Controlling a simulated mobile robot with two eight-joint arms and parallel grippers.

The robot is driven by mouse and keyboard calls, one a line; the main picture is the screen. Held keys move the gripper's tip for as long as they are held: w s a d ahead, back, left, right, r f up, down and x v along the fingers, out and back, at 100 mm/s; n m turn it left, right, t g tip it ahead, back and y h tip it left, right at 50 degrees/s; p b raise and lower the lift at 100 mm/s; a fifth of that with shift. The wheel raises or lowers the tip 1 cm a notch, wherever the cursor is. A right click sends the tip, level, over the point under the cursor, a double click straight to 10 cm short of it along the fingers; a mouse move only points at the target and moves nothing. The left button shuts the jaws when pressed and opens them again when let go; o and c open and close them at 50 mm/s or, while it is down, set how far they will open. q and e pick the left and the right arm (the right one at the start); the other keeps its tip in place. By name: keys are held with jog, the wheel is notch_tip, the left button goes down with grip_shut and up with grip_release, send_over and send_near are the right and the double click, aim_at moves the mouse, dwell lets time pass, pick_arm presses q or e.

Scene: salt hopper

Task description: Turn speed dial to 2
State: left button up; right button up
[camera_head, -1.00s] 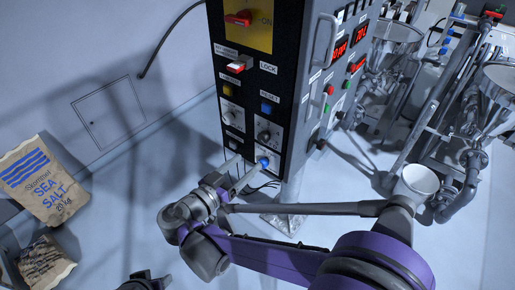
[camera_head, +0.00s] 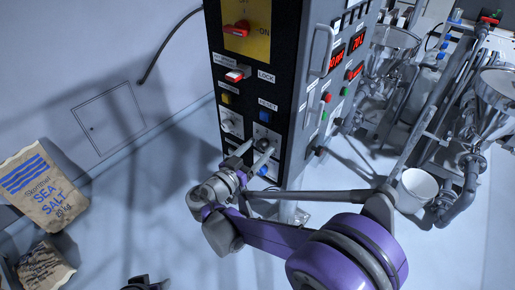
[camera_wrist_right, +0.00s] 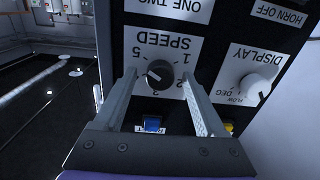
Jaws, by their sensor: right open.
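The speed dial (camera_wrist_right: 160,74) is a dark round knob with a white mark, on a white plate lettered SPEED with numbers around it. It appears upside down in the wrist view. The mark lies on the knob's left side there; I cannot tell the exact number. My right gripper (camera_wrist_right: 159,78) is open, one finger on each side of the dial, with a gap to the knob visible. In the head view my right gripper (camera_head: 258,148) is at the cabinet front and covers most of the dial. Only a dark tip, possibly my left gripper (camera_head: 146,283), shows at the bottom edge.
A blue button (camera_wrist_right: 152,123) and a display dial (camera_wrist_right: 256,86) sit close to the speed dial. The black control cabinet (camera_head: 285,90) has a red switch above. Salt sacks (camera_head: 45,185) lie left; metal hoppers (camera_head: 395,45) and a white bucket (camera_head: 416,188) stand right.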

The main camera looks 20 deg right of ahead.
grip_shut()
dwell(0.4)
